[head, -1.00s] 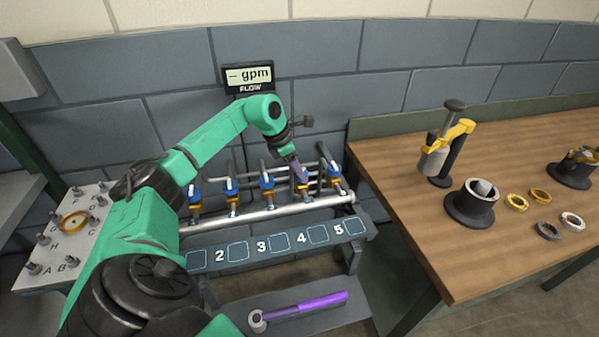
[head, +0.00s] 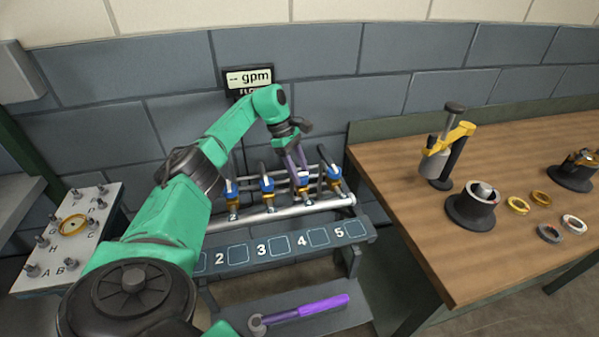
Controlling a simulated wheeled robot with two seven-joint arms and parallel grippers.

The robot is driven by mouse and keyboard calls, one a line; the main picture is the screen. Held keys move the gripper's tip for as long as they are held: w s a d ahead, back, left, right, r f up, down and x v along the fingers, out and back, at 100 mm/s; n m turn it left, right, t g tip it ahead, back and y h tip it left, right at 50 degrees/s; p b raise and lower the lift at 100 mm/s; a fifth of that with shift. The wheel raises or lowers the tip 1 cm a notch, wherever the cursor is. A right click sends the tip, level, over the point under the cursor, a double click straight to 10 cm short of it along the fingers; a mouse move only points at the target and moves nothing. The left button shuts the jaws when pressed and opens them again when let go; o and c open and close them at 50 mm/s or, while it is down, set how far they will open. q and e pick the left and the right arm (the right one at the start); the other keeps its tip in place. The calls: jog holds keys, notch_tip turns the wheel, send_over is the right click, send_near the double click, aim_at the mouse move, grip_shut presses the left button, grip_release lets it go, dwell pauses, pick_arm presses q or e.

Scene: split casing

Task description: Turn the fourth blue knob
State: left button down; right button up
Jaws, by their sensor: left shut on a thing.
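A row of valves with blue knobs stands on a silver pipe (head: 280,213) behind number plates. The fourth blue knob (head: 303,183) is above plate 4. The fingers partly hide the knob's top. The second blue knob (head: 231,186), third blue knob (head: 267,184) and fifth blue knob (head: 335,172) show beside it. My left arm hides the first valve. My right gripper is not in view.
A flow display (head: 249,78) reading "-- gpm" hangs on the wall behind my left wrist. A wooden table (head: 400,215) with a yellow-handled press (head: 447,145) and rings stands at right. A lettered board (head: 75,245) is at left.

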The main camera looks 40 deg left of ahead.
pick_arm(q)
jog(key=shift+r+m, duration=0.1)
jog(key=shift+m, duration=0.2)
jog(key=shift+c, duration=1.5)
grip_release()
jog(key=w+p+v, duration=0.1)
jog(key=p+v, duration=0.6)
jog(key=v, duration=0.7)
jog(key=shift+s+a+r, duration=0.2)
jog(key=shift+s, duration=0.15)
